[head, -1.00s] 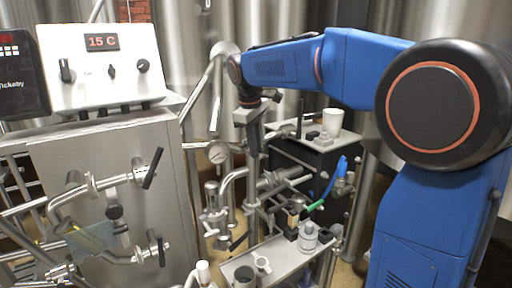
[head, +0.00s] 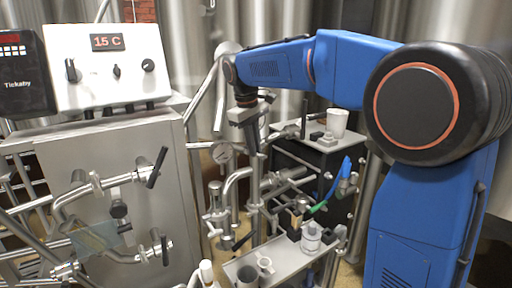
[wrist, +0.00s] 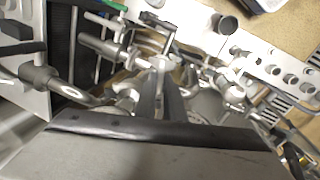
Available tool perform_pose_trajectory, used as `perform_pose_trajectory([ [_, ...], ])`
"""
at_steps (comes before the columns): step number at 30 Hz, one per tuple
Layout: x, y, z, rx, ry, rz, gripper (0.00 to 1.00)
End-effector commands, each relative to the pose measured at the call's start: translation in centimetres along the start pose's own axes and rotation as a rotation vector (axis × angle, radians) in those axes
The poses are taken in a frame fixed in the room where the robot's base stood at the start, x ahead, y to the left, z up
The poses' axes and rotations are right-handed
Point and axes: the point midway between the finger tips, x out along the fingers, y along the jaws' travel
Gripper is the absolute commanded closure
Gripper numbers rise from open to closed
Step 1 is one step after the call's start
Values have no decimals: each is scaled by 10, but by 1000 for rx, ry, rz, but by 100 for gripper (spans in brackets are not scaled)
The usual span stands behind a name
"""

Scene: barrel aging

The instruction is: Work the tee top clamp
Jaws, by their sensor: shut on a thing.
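My gripper (head: 257,153) points down at the top of an upright steel pipe (head: 256,190) in the middle of the pipework. In the wrist view its two dark fingers (wrist: 160,82) lie close together, closed on a small metal part at the top of the tee. This is the tee top clamp (wrist: 160,64), and only a bit of it shows past the fingertips. The fingers and the grey palm hide the rest. In the head view the clamp is too small and covered to make out its state.
A cabinet with valve handles (head: 157,167) and a control box (head: 98,72) stands farther left. A steel bench (head: 283,258) with cups is in front. A white cup (head: 337,122) stands behind right, above a blue hose (head: 341,172).

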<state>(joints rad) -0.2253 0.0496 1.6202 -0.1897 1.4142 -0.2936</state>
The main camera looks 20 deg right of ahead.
Motion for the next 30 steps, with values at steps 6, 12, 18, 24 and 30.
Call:
perform_pose_trajectory([
  [6,-1,0,-1,0,4,0,83],
  [12,0,0,-1,-1,3,0,83],
  [18,-9,0,-1,-1,4,0,83],
  [24,-42,0,-1,-1,5,1,83],
  [30,-81,0,-2,-1,6,1,83],
])
